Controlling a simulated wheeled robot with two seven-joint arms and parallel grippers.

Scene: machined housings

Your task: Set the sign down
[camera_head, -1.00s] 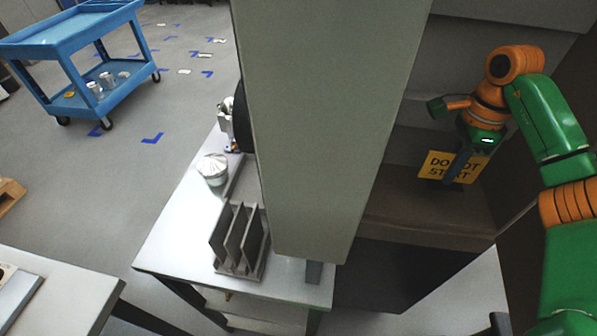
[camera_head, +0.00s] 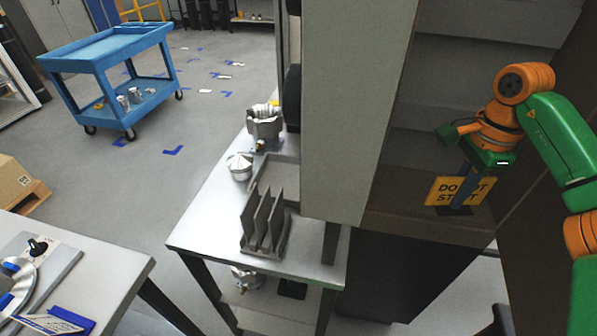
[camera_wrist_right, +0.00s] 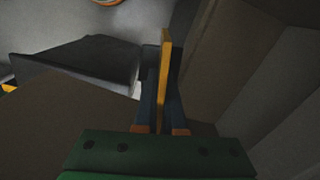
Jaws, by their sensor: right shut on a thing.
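The sign (camera_head: 447,190) is a yellow plate with dark lettering that reads partly "DO NOT START". It shows at the right of the head view, in front of a dark recess in the large grey cabinet. My right gripper (camera_head: 462,190) is shut on it, with a finger crossing its face. In the right wrist view the sign (camera_wrist_right: 165,75) is seen edge-on, upright between the two dark fingers of the right gripper (camera_wrist_right: 163,115). I cannot tell whether its lower edge touches the surface below. My left gripper is not in view.
The grey cabinet (camera_head: 350,110) stands left of my right arm. A metal table (camera_head: 205,215) holds a slotted rack (camera_head: 263,225) and machined parts (camera_head: 264,125). A blue cart (camera_head: 110,50) stands on the floor at the back left. A workbench (camera_head: 110,270) is at the lower left.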

